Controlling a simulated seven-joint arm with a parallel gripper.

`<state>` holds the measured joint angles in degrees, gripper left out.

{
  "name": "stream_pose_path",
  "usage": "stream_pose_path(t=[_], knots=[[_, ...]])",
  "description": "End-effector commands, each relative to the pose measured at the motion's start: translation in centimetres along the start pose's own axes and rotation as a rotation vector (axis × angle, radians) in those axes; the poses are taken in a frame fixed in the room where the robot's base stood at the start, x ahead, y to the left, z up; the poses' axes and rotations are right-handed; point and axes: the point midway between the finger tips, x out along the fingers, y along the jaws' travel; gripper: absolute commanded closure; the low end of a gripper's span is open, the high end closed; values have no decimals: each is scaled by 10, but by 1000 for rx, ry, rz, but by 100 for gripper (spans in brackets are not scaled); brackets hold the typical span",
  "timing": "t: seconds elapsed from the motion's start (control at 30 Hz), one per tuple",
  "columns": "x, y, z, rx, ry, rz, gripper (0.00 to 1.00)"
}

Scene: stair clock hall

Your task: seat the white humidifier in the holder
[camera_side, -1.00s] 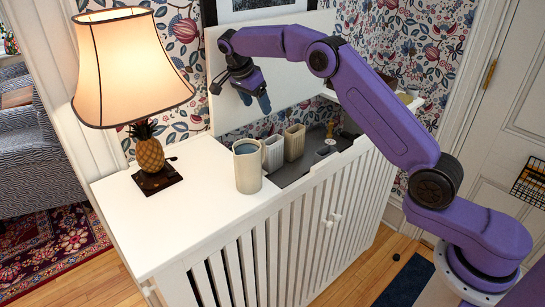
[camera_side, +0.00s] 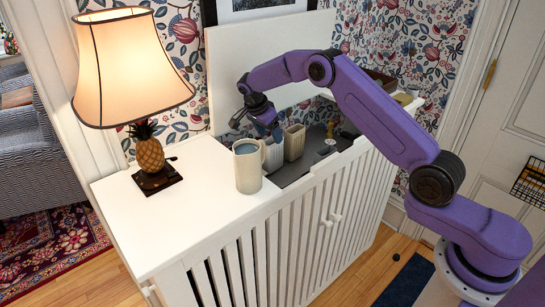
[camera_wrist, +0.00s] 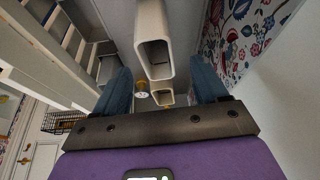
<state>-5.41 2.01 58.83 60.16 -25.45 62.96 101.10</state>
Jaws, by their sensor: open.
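Two off-white, upright, open-topped vessels stand in the recess of the white cabinet: a nearer one (camera_side: 273,156) and a farther one (camera_side: 294,144). I cannot tell for sure which of these is the humidifier and which the holder. My gripper (camera_side: 274,128) is open just above the nearer vessel, tilted, with nothing visibly held. In the wrist view, the blue fingers of my gripper (camera_wrist: 165,84) are spread wide, with a large vessel (camera_wrist: 154,38) and a smaller one (camera_wrist: 163,94) between them in the picture.
A cream mug (camera_side: 248,172) stands close left of the vessels, at the recess edge. A lit lamp (camera_side: 150,155) stands farther left. The raised white lid (camera_side: 235,65) is behind my gripper. The white top in front of the lamp is clear.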

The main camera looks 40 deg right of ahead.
Motion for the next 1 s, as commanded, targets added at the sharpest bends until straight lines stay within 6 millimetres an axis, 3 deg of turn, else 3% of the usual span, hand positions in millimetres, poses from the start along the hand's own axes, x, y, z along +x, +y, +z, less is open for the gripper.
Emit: stream_pose_path(t=[0.3,0.6,0.8,0.83,1.0], knots=[[41,3,1,-1,0,2,28],[44,3,1,-1,0,0,28],[44,3,1,-1,0,0,93],[44,3,1,-1,0,0,100],[43,3,1,-1,0,-1,100]])
